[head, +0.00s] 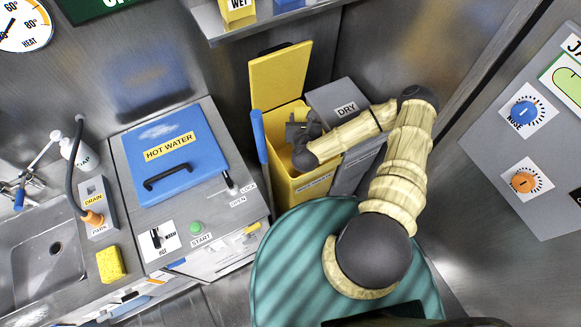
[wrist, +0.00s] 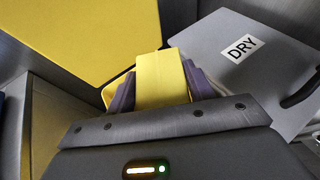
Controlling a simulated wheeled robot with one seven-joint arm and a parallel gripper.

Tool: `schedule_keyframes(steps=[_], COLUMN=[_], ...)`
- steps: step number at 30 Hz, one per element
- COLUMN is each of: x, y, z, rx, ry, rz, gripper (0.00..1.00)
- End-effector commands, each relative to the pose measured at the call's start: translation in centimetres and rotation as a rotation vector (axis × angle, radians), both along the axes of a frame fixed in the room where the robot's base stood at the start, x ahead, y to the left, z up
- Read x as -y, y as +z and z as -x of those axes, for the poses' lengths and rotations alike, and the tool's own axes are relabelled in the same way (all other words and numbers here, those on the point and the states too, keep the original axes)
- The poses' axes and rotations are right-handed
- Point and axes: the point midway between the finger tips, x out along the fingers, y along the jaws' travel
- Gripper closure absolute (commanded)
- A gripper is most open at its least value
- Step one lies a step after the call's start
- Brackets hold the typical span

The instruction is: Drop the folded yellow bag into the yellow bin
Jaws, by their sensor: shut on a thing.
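The yellow bin (head: 299,188) stands beside the hot-water unit, its yellow lid (head: 280,77) swung up and open. My gripper (head: 298,132) is at the bin's open top, seemingly over the opening; its exact depth cannot be told. In the wrist view my gripper (wrist: 160,84) is shut on the folded yellow bag (wrist: 160,78), a flat-faced yellow block between two purplish finger pads. The open lid also shows in the wrist view (wrist: 80,35).
A grey bin marked DRY (head: 338,103) stands right against the yellow bin; it also shows in the wrist view (wrist: 225,70). A blue handle (head: 259,137) rises at the bin's left. The blue-lidded hot-water unit (head: 205,165) is left, and a shelf (head: 268,24) hangs above.

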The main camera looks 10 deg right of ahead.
Motion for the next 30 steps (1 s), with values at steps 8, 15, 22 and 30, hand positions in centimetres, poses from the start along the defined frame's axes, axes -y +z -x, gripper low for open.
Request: schedule_keyframes(steps=[8, 15, 22, 30], x=[0.3, 0.2, 0.2, 0.0], y=[1.2, 0.7, -1.6, -4.4], z=[-0.8, -0.8, -0.7, -0.7], rx=[-0.002, -0.002, -0.003, -0.001], ry=[-0.034, -0.033, -0.03, -0.027], rz=[-0.005, -0.004, -0.002, -0.002], gripper=[0.7, 0.7, 0.7, 0.7])
